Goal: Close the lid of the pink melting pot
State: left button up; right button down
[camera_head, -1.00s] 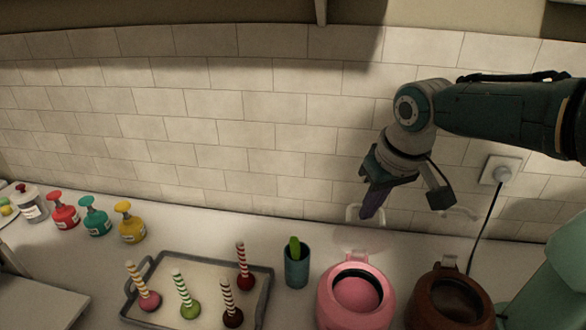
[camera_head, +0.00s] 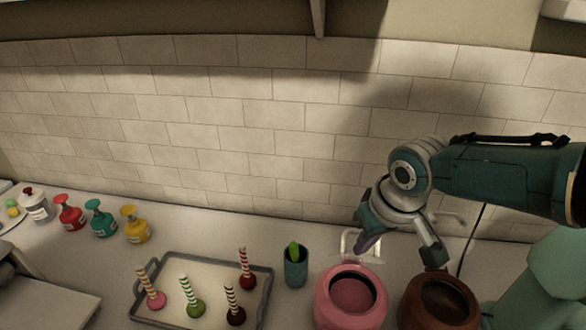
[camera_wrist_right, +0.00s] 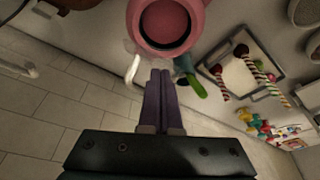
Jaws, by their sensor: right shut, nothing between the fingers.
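The pink melting pot (camera_head: 324,308) stands on the counter at lower right in the head view, its round mouth uncovered. It also shows at the top of the right wrist view (camera_wrist_right: 200,20). Its see-through lid appears raised behind the pot, with a pale handle (camera_head: 346,243) near the wall; what looks like this handle also shows in the wrist view (camera_wrist_right: 132,68). My right gripper (camera_head: 361,251) is shut and empty, its purple fingers (camera_wrist_right: 160,72) behind the pot beside the handle. I cannot tell whether they touch the lid. My left gripper is not in view.
A brown pot (camera_head: 407,305) stands close right of the pink pot. A teal cup (camera_head: 296,272) with a green item is to its left. A tray (camera_head: 266,290) holds several striped-stick sweets. Pump bottles (camera_head: 136,228) stand farther left. The tiled wall is close behind.

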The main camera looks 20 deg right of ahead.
jog(key=s+a+f, duration=0.1)
jog(key=f, duration=0.1)
jog(key=s+a+f, duration=0.1)
jog(key=s+f, duration=0.1)
jog(key=shift+s+a, duration=0.1)
jog(key=shift+s, duration=0.1)
dwell(0.5)
jog(key=a+p+v, duration=0.1)
jog(key=p+v, duration=0.7)
jog(key=p, duration=0.1)
jog(key=shift+a+p, duration=0.25)
jog(key=shift+p, duration=0.1)
jog(key=shift+s, duration=0.15)
